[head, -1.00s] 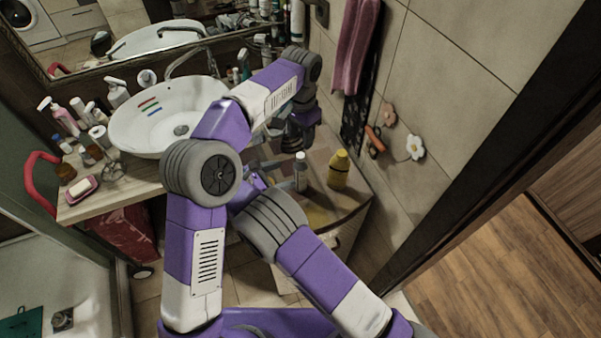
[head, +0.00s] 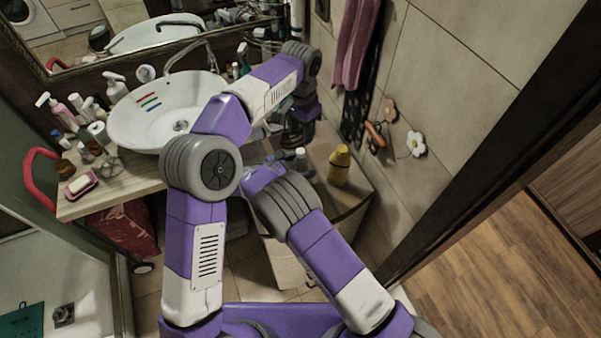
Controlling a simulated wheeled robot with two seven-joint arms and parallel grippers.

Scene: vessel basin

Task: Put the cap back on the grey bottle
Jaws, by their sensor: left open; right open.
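The grey bottle (head: 301,158) stands upright on the right part of the counter. Its lower part is hidden behind my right arm, and its top is too small to tell whether a cap is on it. I cannot make out a separate cap. My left gripper (head: 287,134) is open, hanging down over the counter just behind and left of the bottle; its fingers are dark and partly hidden. My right gripper (head: 272,161) is open, close to the left side of the bottle and mostly hidden by its own wrist. I cannot tell whether it touches the bottle.
A yellow bottle (head: 339,167) stands right of the grey bottle near the wall. The white basin (head: 125,120) is on the left. Several toiletries and a pink soap dish (head: 81,186) crowd the counter's left end. A towel (head: 355,45) hangs on the wall.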

